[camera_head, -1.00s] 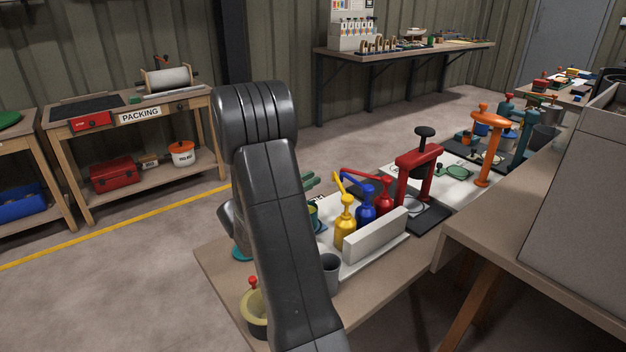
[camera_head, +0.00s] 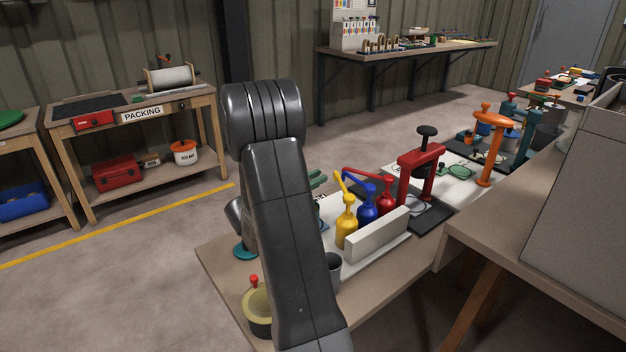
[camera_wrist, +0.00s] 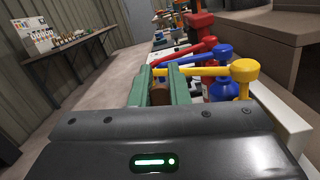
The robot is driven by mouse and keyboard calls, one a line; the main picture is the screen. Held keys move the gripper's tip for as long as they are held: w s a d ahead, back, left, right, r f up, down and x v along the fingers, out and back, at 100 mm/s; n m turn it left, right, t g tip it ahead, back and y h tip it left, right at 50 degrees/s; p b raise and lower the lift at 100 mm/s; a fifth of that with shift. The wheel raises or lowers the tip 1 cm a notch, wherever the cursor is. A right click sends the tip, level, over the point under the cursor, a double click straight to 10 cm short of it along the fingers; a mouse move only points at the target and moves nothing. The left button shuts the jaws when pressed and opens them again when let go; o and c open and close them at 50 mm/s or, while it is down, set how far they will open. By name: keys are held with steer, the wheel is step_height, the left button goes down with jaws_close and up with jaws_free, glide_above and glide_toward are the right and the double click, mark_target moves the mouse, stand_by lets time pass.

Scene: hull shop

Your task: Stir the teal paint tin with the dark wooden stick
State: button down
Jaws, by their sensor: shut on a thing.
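My gripper (camera_wrist: 161,76) shows its green fingers in the wrist view. They are shut on a brown thing (camera_wrist: 160,93), which looks like the dark wooden stick; only a short part shows. In the head view the green fingers of my gripper (camera_head: 317,180) show just right of my arm, above the far-left part of the bench. A flat teal round thing (camera_head: 244,253) shows left of my arm at the bench edge; I cannot tell whether it belongs to the teal paint tin. No whole teal tin is visible, and my arm hides that part of the bench.
Yellow (camera_head: 346,222), blue (camera_head: 367,205) and red (camera_head: 387,198) pump bottles stand close right of my gripper, behind a pale block (camera_head: 377,235). A red press (camera_head: 418,175) stands beyond. A grey cup (camera_head: 333,267) and a yellowish pot (camera_head: 258,308) are near my arm.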

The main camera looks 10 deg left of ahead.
step_height(320, 180, up, 7)
steer(key=s+p, duration=0.1)
steer(key=p, duration=0.3)
steer(key=shift+s+d+p, duration=0.2)
steer(key=shift+p, duration=0.15)
stand_by(0.6)
step_height(320, 180, up, 5)
steer(key=p, duration=0.3)
stand_by(0.7)
